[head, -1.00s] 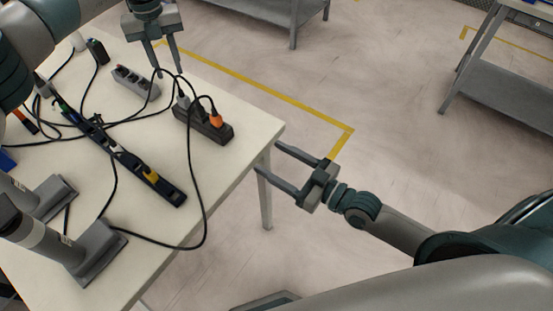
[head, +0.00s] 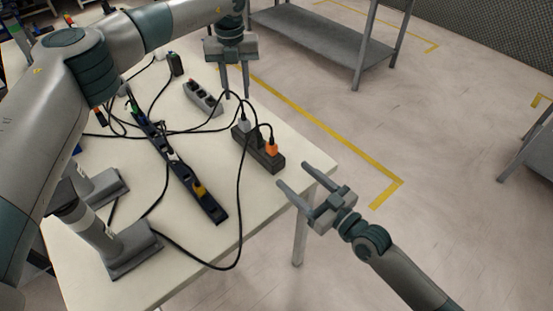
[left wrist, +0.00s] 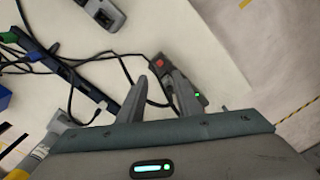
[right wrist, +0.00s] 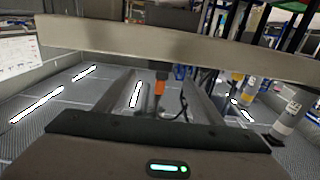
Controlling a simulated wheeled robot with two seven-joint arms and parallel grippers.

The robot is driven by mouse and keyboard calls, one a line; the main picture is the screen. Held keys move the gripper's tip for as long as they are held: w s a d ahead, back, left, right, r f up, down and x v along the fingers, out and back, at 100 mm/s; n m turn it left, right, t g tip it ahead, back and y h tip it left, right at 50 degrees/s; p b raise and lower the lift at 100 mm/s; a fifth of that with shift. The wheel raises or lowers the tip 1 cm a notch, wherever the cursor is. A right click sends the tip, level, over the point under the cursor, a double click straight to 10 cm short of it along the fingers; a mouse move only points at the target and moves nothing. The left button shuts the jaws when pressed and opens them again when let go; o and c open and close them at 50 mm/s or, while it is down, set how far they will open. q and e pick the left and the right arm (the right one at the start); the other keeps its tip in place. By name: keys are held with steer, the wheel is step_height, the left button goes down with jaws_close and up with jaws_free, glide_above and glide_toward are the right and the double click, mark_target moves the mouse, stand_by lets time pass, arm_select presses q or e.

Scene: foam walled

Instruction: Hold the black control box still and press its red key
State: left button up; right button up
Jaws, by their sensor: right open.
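A dark block (head: 262,158) lies near the table's right edge, with a light plug and an orange plug (head: 271,149) in it. The left wrist view shows a dark block with a red key (left wrist: 159,59) at its upper end and a small green light; a finger covers part of it. I cannot tell for sure that this is the control box. My left gripper (head: 235,95) is open and empty, pointing down beyond the block's far end. My right gripper (head: 293,175) is open and empty beside the table's right corner, right of the block, not touching it.
A grey socket strip (head: 203,96) lies beyond the block. A long black strip (head: 185,175) with coloured plugs lies to the left. Loose black cables (head: 238,225) loop across the white table (head: 190,257) and around the block. Grey shelving (head: 330,42) stands behind on open floor.

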mark_target(280, 163)
steer(key=x, duration=0.9)
steer(key=c, duration=1.3)
arm_select(q)
jaws_close()
stand_by(0.6)
